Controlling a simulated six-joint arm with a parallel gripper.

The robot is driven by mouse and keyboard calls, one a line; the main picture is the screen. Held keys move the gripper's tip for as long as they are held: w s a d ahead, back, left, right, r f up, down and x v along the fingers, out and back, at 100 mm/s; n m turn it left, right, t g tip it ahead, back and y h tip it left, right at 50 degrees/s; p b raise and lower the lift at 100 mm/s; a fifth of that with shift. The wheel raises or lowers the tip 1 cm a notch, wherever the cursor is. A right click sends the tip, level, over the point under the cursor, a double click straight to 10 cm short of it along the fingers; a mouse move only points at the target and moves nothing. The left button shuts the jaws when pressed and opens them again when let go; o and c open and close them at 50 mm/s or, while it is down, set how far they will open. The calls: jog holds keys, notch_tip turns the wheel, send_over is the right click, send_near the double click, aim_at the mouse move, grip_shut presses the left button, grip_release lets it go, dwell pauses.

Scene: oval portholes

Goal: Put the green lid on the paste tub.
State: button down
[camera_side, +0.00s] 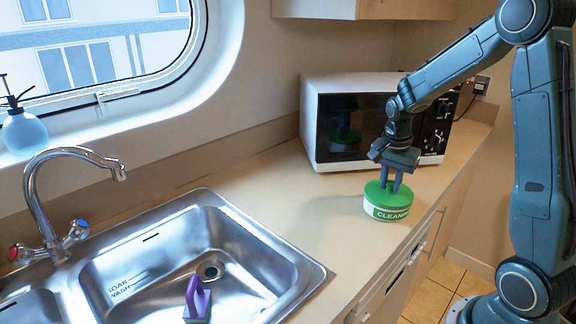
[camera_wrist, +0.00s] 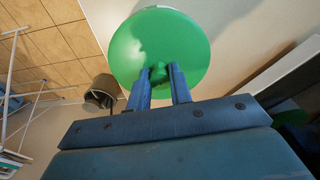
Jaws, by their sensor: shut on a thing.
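The paste tub (camera_side: 385,213) is white with a green label reading "CLEANING". It stands upright on the counter in front of the microwave. The round green lid (camera_side: 373,193) lies over the tub's top, looks level, and shows no clear gap beneath it. My gripper (camera_side: 391,187) points down from above and is shut on the lid's knob. In the wrist view the lid (camera_wrist: 135,45) fills the top middle, with its small green knob (camera_wrist: 158,71) between the two fingers of my gripper (camera_wrist: 160,75). The lid hides nearly all of the tub there.
The microwave (camera_side: 318,125) stands close behind the tub. The counter (camera_side: 300,205) between sink and tub is clear. The counter's front edge is close to the tub.

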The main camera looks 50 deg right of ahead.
aim_at(386, 197)
jog(key=c, duration=1.2)
grip_release()
jog(key=r, duration=0.4)
jog(key=a+r, duration=0.1)
jog(key=r, duration=0.8)
jog(key=shift+a+r, duration=0.3)
jog(key=shift+r, duration=0.05)
jog(key=shift+s, duration=0.1)
jog(key=s+a+n+t, duration=0.1)
jog(key=s+a+n, duration=0.4)
jog(key=a, duration=0.1)
jog(key=s+a+n+t+y, duration=0.1)
jog(key=s+a+n+t, duration=0.1)
jog(key=s+a+n, duration=0.3)
jog(key=s+a+n+t, duration=0.2)
jog(key=s+a+n, duration=0.3)
jog(key=a+n, duration=0.2)
jog(key=shift+s+a+r, duration=0.15)
jog(key=shift+a+r, duration=0.2)
jog(key=shift+r, duration=0.05)
